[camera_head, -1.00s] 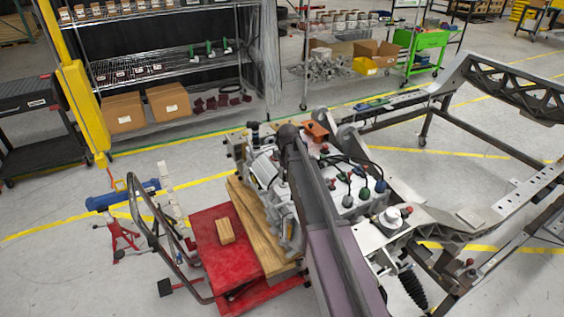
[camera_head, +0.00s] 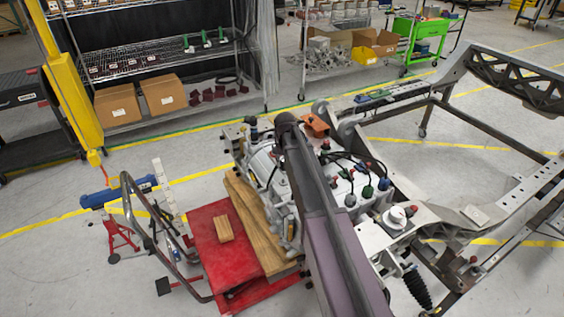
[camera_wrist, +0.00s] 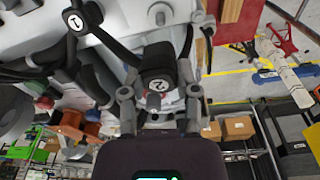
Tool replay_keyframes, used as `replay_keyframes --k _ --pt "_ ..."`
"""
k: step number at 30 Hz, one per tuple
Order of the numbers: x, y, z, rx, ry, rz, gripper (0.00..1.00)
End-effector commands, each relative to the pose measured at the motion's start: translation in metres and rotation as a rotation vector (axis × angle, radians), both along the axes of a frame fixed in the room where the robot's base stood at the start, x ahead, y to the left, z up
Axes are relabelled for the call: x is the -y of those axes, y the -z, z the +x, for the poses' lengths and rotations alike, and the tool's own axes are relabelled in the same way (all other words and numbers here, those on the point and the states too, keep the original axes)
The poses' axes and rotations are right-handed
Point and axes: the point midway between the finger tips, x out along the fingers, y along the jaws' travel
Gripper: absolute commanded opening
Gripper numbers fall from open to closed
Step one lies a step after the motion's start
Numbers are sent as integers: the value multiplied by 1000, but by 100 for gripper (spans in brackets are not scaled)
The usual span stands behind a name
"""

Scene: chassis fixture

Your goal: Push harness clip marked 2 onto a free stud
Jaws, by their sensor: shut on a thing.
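The black harness clip marked 2 (camera_wrist: 156,66) sits between the fingers of my gripper (camera_wrist: 159,96) in the wrist view, its white number disc facing the camera. The gripper is shut on it. A black cable runs from this clip to another black clip marked 1 (camera_wrist: 76,22) at the upper left. In the head view, my arm hides the gripper and clip 2. Several dark, green and blue capped parts with black cables stand on the grey unit (camera_head: 345,186) right of my arm.
A grey chassis frame (camera_head: 490,135) extends to the right. A red lift cart (camera_head: 213,250) with wood blocks (camera_head: 224,229) stands left of my arm. Wire shelves with cardboard boxes (camera_head: 115,104) stand behind. The floor between shelves and cart is mostly clear.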

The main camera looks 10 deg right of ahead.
Motion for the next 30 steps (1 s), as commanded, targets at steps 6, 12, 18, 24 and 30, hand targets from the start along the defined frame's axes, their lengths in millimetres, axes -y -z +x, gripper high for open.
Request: replay_keyframes --k 6,12,18,24,30 --pt "-1 5 0 0 -1 0 15" --pt "-2 16 0 0 -2 0 15" --pt "-2 33 0 0 -2 0 15" --pt "-3 44 0 0 -3 0 15" --pt "-4 42 -1 8 -5 -26 15"
